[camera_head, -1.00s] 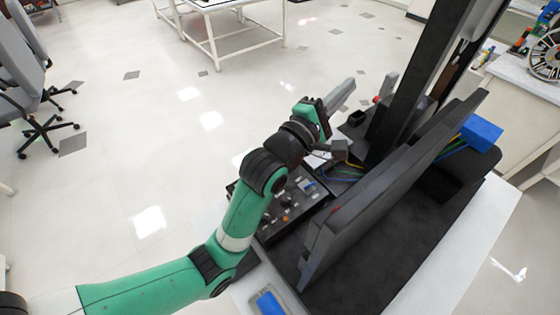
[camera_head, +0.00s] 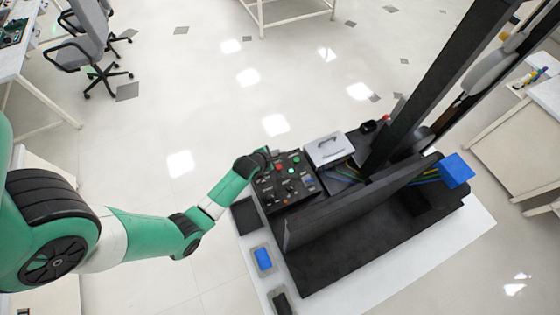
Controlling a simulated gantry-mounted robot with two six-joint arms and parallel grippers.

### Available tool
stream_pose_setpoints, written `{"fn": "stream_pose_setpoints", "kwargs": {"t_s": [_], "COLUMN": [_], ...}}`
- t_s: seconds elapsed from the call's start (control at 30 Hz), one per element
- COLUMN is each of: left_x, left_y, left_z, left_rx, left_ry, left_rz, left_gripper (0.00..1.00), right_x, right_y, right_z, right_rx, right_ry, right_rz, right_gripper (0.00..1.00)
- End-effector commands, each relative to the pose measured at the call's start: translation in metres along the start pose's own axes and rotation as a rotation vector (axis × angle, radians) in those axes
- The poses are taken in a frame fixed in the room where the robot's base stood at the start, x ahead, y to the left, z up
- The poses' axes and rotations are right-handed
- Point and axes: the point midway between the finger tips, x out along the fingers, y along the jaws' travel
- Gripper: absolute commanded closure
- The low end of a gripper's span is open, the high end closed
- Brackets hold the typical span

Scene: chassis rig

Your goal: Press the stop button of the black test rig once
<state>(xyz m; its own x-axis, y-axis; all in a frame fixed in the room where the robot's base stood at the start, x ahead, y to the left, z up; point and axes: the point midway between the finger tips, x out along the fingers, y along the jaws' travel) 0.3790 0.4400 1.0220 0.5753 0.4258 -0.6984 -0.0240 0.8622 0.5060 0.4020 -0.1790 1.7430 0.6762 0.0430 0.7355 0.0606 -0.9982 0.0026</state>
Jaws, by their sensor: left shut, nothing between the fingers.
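The black test rig (camera_head: 345,255) stands on a white table. Its sloped black control panel (camera_head: 268,190) carries several small buttons and knobs. A red button (camera_head: 279,167) sits near the panel's top edge, with a bright green one (camera_head: 291,171) just right of it. My left gripper (camera_head: 268,153) is shut and empty at the panel's upper left edge, just above and left of the red button. Its fingertips are small and partly hidden, so I cannot tell whether they touch anything. My right gripper is not in view.
A silver-grey box with a handle (camera_head: 327,149) is right of the panel. A tall black column (camera_head: 425,85) rises behind. A blue block (camera_head: 456,170) is at the right. A grey tray with a blue item (camera_head: 263,259) lies front left. Open floor lies beyond.

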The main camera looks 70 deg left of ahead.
Motion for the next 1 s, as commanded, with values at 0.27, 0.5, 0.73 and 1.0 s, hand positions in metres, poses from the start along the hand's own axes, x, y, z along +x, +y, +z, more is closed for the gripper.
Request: {"fn": "stream_pose_setpoints", "kwargs": {"t_s": [0.27,0.5,0.73,1.0], "left_x": [0.002,0.012,0.035,0.059], "left_y": [-0.001,-0.008,-0.025,-0.042], "left_z": [0.000,-0.007,-0.024,-0.042], "left_rx": [0.001,0.001,0.001,0.001], "left_ry": [-0.002,-0.002,-0.002,-0.003], "left_rz": [0.001,0.001,0.001,0.001], "left_gripper": [1.00,1.00,1.00,1.00], "right_x": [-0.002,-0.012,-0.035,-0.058], "right_y": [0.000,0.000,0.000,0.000], "right_z": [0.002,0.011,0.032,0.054], "right_rx": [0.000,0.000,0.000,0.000], "right_ry": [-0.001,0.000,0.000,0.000], "right_rz": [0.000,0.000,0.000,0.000], "right_gripper": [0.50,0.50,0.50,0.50]}}
